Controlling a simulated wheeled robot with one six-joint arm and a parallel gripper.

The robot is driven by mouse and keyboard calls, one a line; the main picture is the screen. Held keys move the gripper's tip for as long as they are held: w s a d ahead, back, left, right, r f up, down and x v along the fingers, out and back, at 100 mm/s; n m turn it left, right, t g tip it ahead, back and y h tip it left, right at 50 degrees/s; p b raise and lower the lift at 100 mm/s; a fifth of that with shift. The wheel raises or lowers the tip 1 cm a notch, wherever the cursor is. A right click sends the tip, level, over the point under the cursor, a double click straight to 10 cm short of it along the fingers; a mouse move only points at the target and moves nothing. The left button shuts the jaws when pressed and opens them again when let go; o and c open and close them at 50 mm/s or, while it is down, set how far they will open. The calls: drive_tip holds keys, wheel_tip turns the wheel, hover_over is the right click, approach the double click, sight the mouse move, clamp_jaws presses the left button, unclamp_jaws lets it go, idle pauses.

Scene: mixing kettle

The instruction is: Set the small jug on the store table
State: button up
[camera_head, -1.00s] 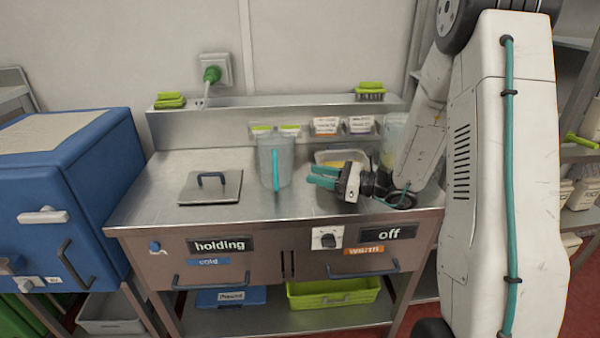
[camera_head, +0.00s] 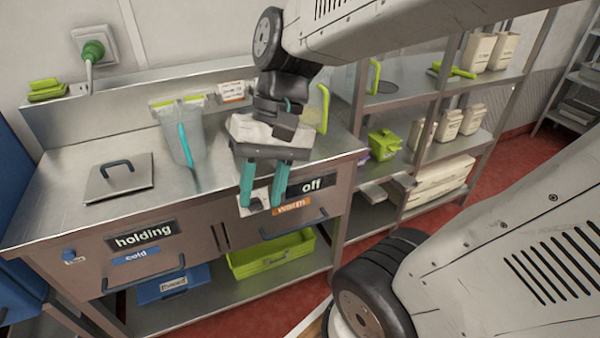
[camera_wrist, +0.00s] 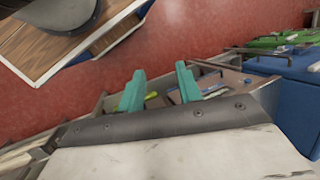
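A clear jug with a teal handle (camera_head: 188,138) stands upright on the steel worktop, left of my gripper. A second clear jug with a green handle (camera_head: 323,108) stands at the worktop's right end, partly hidden by my arm. I cannot tell for sure which one is the small jug. My gripper (camera_head: 262,200) is open and empty, its teal fingers pointing down in front of the bench's front panel. In the wrist view its fingers (camera_wrist: 159,72) are apart with nothing between them. I cannot identify the store table for certain.
A flat steel lid (camera_head: 118,178) lies on the worktop's left. A green tray (camera_head: 270,256) is on the lower shelf. A wood-topped surface (camera_wrist: 50,45) shows in the wrist view. Red floor lies between.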

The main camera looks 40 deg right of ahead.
drive_tip(key=s+d+r+n+t+h, duration=0.2)
drive_tip(key=s+d+n+h, duration=0.1)
drive_tip(key=d+h, duration=0.1)
drive_tip(key=shift+s+d+n+t+h, duration=0.3)
drive_tip(key=shift+d+n+t, duration=0.1)
